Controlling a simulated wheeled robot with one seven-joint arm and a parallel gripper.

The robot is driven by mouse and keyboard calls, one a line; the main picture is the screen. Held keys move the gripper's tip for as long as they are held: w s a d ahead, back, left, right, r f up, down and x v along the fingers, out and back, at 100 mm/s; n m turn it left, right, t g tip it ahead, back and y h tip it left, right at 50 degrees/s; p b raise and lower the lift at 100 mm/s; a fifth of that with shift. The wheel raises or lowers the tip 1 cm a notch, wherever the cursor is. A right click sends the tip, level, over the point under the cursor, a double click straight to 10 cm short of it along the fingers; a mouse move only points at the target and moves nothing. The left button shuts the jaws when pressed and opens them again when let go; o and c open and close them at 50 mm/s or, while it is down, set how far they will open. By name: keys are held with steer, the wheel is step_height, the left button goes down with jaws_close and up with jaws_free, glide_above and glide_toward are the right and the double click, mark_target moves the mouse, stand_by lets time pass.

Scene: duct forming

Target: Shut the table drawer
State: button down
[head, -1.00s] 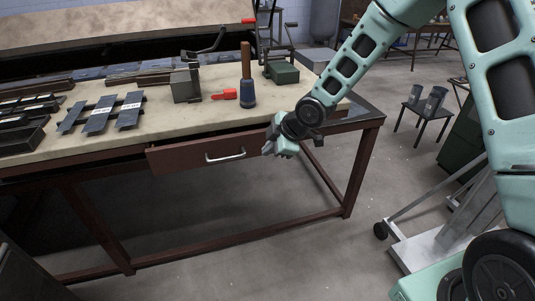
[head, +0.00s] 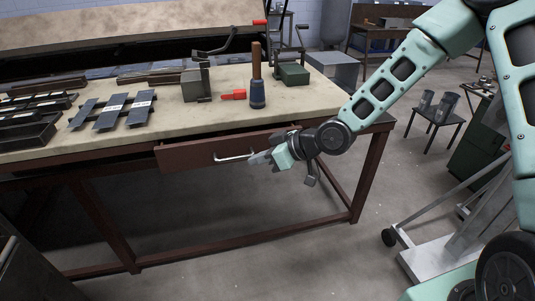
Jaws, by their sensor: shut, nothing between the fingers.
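The table drawer (head: 190,156) is a dark red-brown front under the tabletop, standing out a little from the table frame. Its silver bar handle (head: 228,158) runs across the middle of the front. My gripper (head: 256,160) is shut and empty, with its fingertips at the right end of the handle. I cannot tell whether the fingertips touch the handle or the drawer front. My gripper and wrist hide the right part of the drawer front.
Open floor lies in front of the table.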

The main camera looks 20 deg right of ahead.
steer(key=s+a+f+m+t+y+b, duration=0.15)
steer(key=a+m+t+y, duration=0.35)
steer(key=m, duration=0.8)
steer(key=m+t+h+b, duration=0.5)
steer(key=m+h, duration=1)
steer(key=m, duration=1.8)
glide_toward(260, 147)
steer(key=shift+t, duration=0.7)
steer(key=w+p, duration=0.1)
steer(key=w, duration=0.1)
steer(key=w+p, duration=0.1)
steer(key=p, duration=0.1)
steer(key=w+p, duration=0.2)
steer(key=shift+w+d+f, duration=0.15)
steer(key=shift+w+f, duration=0.2)
steer(key=shift+f, duration=0.05)
steer(key=shift+w+f+p, duration=0.15)
steer(key=shift+w+p, duration=0.2)
steer(key=shift+w, duration=0.2)
